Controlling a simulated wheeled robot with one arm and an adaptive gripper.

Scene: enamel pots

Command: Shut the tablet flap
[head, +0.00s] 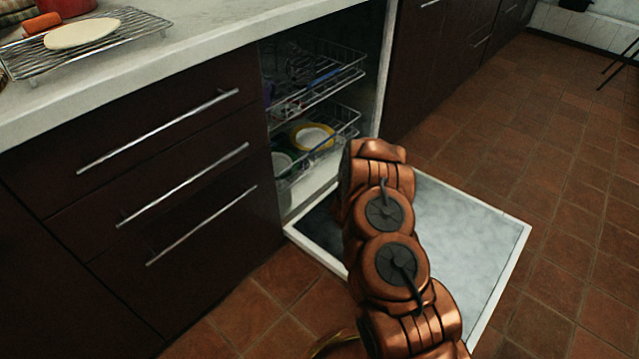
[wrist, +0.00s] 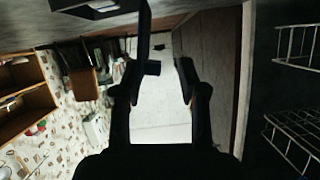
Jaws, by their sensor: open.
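The dishwasher door (head: 455,235) is folded down flat near the floor, its pale grey inner panel facing up. I cannot make out the tablet flap in either view; my copper-coloured arm covers the left part of the panel in the head view. My gripper (wrist: 168,70) shows in the wrist view as two dark fingers held apart, with nothing between them. In the head view the gripper is hidden behind my arm, so its distance from the door panel cannot be told.
Inside the dishwasher, an upper wire rack (head: 335,80) and a lower rack (head: 345,125) hold dishes, including a yellow-rimmed plate (head: 313,137). Dark drawers (head: 165,150) stand left under the pale counter (head: 215,40). The tiled floor (head: 570,190) is clear on the right.

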